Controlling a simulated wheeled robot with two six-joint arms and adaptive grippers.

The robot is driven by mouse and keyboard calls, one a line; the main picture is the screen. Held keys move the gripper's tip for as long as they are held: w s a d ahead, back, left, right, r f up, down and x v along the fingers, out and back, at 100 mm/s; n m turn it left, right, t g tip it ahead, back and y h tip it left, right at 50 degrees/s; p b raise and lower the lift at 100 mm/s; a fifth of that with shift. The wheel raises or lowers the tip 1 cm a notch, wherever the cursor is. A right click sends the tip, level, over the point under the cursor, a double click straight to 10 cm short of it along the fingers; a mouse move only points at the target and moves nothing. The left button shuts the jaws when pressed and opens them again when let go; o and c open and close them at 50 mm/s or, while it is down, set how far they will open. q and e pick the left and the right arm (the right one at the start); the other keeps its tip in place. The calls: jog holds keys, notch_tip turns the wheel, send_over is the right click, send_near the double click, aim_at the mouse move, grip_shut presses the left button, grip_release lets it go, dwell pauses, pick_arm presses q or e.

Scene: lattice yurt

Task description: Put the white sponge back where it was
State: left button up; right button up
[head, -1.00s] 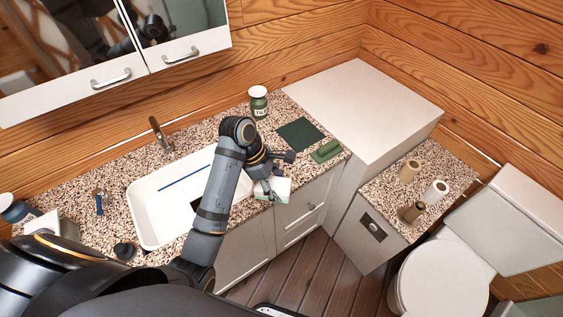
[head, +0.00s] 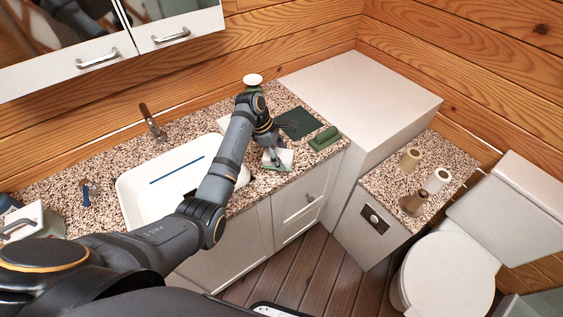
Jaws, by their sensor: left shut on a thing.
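My left arm reaches over the sink from the left. Its gripper (head: 277,153) points down at the counter's front right part and is shut on the white sponge (head: 286,157). The sponge looks like a small white block with some green at its edge. The fingers partly hide it, and I cannot tell whether it touches the counter. The dark green mat (head: 301,124) lies behind the gripper and to its right. A green sponge (head: 325,138) lies to the right of the white one, apart from it. My right gripper is not in view.
The speckled counter (head: 70,178) holds a white sink (head: 137,203) with a tap (head: 152,122). A white-lidded jar (head: 252,80) stands behind my wrist. A tall white cabinet (head: 360,95) bounds the counter on the right. Three rolls or cups stand on the unit beyond.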

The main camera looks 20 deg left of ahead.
pick_arm(q)
jog(key=f, duration=0.2)
jog(key=shift+w+f+p, duration=0.2)
jog(key=shift+f+p, duration=0.1)
jog(key=shift+p, duration=0.05)
jog(key=shift+s+f, duration=0.1)
jog(key=shift+f, duration=0.25)
jog(key=o, duration=1.1)
jog(key=b+v, duration=0.1)
jog(key=v, duration=1.1)
